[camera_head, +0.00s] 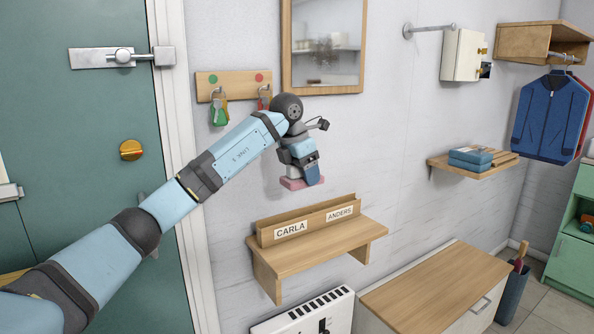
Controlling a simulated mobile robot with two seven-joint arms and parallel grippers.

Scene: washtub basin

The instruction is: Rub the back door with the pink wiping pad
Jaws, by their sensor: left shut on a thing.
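My left arm reaches in from the lower left, and my left gripper (304,174) hangs in front of the wall above a small wooden shelf. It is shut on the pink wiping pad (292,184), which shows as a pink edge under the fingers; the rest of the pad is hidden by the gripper. The green back door (90,110) fills the left side, with a silver bolt (122,56) and a yellow round knob (131,150). The pad is apart from the door, to its right. My right gripper is not in view.
A key rack (234,84) with hanging keys and a mirror (323,45) are on the wall. Below are the wooden shelf (325,245) with a name-labelled letter holder (306,220), a white heater (305,315) and a wooden-topped cabinet (437,285). Jackets (549,117) hang at right.

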